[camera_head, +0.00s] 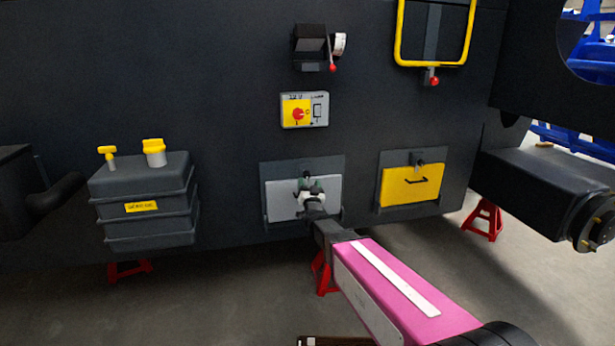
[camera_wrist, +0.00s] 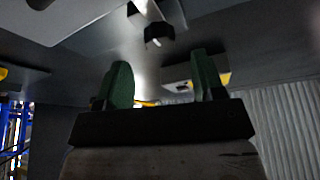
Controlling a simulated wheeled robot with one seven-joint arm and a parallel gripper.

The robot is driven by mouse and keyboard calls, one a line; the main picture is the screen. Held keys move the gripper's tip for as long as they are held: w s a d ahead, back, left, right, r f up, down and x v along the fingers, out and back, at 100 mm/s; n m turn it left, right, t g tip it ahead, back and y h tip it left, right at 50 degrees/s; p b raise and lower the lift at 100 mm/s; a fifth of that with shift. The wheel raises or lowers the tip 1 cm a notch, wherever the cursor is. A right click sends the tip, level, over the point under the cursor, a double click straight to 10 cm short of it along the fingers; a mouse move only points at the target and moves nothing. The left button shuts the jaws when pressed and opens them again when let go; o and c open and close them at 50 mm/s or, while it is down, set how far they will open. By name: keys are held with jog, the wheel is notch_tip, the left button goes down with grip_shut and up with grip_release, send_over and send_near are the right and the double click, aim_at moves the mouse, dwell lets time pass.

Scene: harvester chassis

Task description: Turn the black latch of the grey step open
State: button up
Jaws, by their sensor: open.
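The grey step (camera_head: 281,203) is a light grey panel, folded up on the dark chassis side, in the middle of the head view. My gripper (camera_head: 313,187) is in front of its upper middle and hides part of it. In the head view the latch is hard to tell from my gripper. In the wrist view a black latch-like piece (camera_wrist: 158,34) shows just beyond my gripper (camera_wrist: 164,82). The green fingers are apart, with nothing between them. The black piece lies beyond the gap, apart from both fingers as far as I can tell.
A yellow step (camera_head: 398,190) with its own latch (camera_head: 417,161) is to the right. A switch box (camera_head: 304,110) and a red-tipped lever (camera_head: 332,67) are above. A dark tank (camera_head: 143,222) with yellow caps is left. Red stands (camera_head: 485,220) are below the chassis.

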aim_at(307, 175)
jog(key=x, duration=0.5)
jog(key=shift+w, duration=0.1)
jog(key=shift+r, duration=0.1)
jog(key=c, duration=0.9)
jog(key=shift+c, duration=0.2)
